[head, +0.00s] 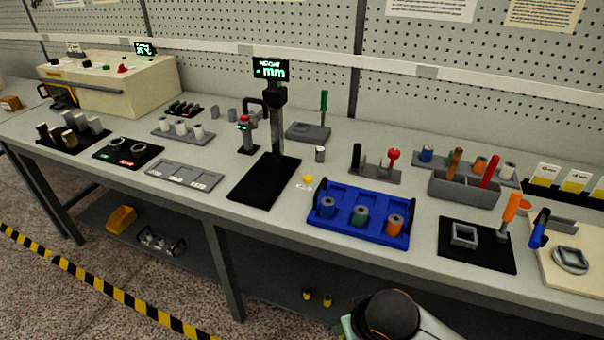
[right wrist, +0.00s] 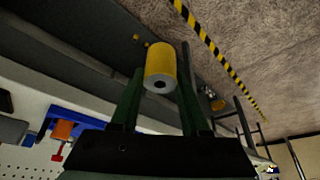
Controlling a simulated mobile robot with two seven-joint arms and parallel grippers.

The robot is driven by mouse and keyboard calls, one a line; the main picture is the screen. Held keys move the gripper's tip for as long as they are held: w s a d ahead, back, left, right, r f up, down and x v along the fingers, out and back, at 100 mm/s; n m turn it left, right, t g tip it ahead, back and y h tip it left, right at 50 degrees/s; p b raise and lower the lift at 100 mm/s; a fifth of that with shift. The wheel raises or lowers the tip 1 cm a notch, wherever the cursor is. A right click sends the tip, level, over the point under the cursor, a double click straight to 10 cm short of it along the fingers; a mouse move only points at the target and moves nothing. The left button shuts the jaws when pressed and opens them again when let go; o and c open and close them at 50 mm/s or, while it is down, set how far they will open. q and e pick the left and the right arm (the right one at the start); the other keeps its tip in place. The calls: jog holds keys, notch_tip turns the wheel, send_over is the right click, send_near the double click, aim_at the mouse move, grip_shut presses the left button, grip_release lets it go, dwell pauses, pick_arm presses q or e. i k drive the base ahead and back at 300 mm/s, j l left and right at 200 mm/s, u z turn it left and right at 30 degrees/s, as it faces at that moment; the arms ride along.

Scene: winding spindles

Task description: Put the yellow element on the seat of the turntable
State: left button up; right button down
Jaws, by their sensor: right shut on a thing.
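The yellow element (right wrist: 160,62) is a yellow cylinder with a pale end face and a dark hole in its middle. My right gripper (right wrist: 161,72) is shut on it, with one green finger on each side. It is held out with the floor and bench edge behind it. In the head view that gripper and the element do not show. A cream plate with a grey ring-like fixture (head: 571,259) lies at the right end of the bench; I cannot tell if this is the turntable. My left gripper is not in view.
A blue tray (head: 327,229) with several spools stands mid-bench, a grey tool holder (head: 463,190) behind it to the right. A black stand with a display (head: 277,130) rises left of the tray. A black mat (head: 488,254) holds a square frame. The front shelf holds small yellow items (head: 327,300).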

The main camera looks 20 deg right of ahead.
aim_at(571, 258)
jog(key=k+l+u, duration=0.15)
jog(key=l, duration=0.3)
jog(key=k+l+u, duration=0.15)
jog(key=k+l, duration=0.2)
jog(key=k+l+u, duration=0.15)
jog(key=k+l, duration=0.15)
jog(key=l, duration=0.2)
jog(key=k+l+u, duration=0.15)
jog(key=l, duration=0.3)
jog(key=k+l+u, duration=0.1)
jog(key=k+l, duration=0.25)
jog(key=k+l+u, duration=0.15)
jog(key=l, duration=0.4)
jog(key=k, duration=0.1)
